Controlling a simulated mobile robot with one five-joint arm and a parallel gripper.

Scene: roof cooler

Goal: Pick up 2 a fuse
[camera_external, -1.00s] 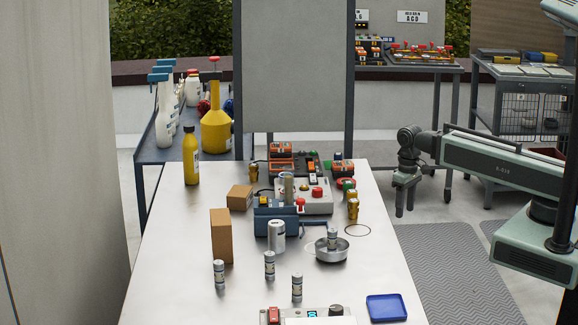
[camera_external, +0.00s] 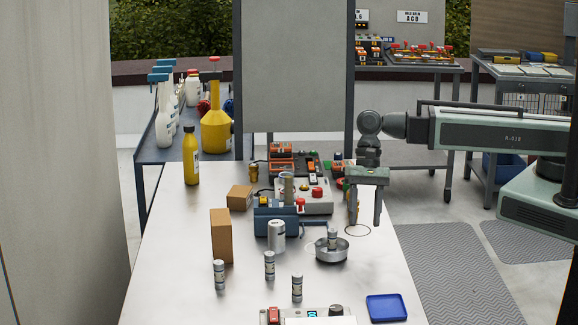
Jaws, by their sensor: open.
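Several small grey cylindrical fuses with pale label bands stand upright on the metal table (camera_external: 170,290). One fuse (camera_external: 219,275) is at the front left, another fuse (camera_external: 269,265) is right of it, and a third fuse (camera_external: 297,287) is nearer the front. One more fuse (camera_external: 332,238) stands in a round metal dish (camera_external: 333,254). My gripper (camera_external: 366,222) is open and empty, fingers pointing down, above the table's right side. It is to the right of the dish and apart from the fuses. It partly hides the brass items behind it.
A silver can (camera_external: 276,236), a tall brown box (camera_external: 221,236) and a blue vise-like tool (camera_external: 276,221) stand behind the fuses. A yellow bottle (camera_external: 191,160) is at the back left. A blue tray (camera_external: 387,308) lies front right. The table's left front is clear.

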